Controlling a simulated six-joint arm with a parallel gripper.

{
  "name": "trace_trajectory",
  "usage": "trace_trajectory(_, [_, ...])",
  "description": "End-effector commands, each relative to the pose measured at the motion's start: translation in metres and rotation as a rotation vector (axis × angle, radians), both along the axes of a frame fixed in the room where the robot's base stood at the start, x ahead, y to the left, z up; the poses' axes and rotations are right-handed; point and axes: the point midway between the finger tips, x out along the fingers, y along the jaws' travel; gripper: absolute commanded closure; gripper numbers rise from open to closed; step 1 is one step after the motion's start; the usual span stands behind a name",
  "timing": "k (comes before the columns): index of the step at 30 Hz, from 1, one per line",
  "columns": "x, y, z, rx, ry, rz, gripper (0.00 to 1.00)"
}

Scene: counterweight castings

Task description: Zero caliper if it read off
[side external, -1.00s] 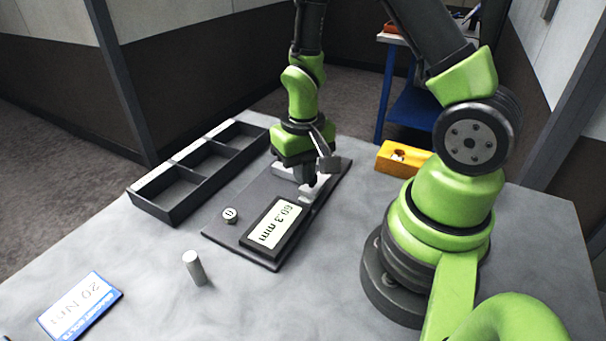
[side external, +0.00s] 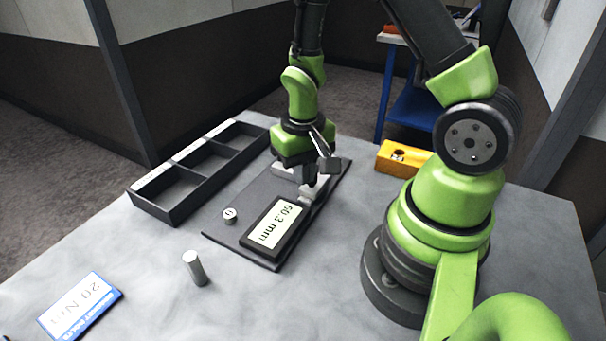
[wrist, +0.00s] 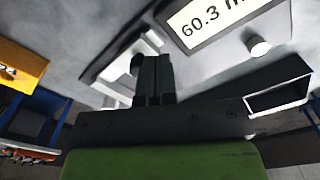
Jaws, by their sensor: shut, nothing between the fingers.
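The caliper is a dark flat plate (side external: 223,242) on the table with pale grey jaws (side external: 316,188) at its far end. Its display (side external: 273,226) reads 60.3 mm, and the wrist view also shows 60.3 on the display (wrist: 205,22). A small round pale button (side external: 230,215) sits on the plate beside the display; it also shows in the wrist view (wrist: 259,46). My gripper (side external: 311,184) is shut and empty, pointing down by the pale jaws. Its dark fingers (wrist: 153,80) are together in the wrist view. I cannot tell whether they touch the jaw.
A black tray with three compartments (side external: 160,208) lies left of the caliper. A grey metal cylinder (side external: 194,268) stands in front. A yellow box (side external: 388,158) sits at the back right.

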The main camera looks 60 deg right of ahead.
Motion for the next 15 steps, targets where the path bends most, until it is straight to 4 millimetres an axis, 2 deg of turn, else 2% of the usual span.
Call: trace_trajectory(15, [0.0, 0.0, -0.022, 0.0, 0.002, 0.0, 1.0])
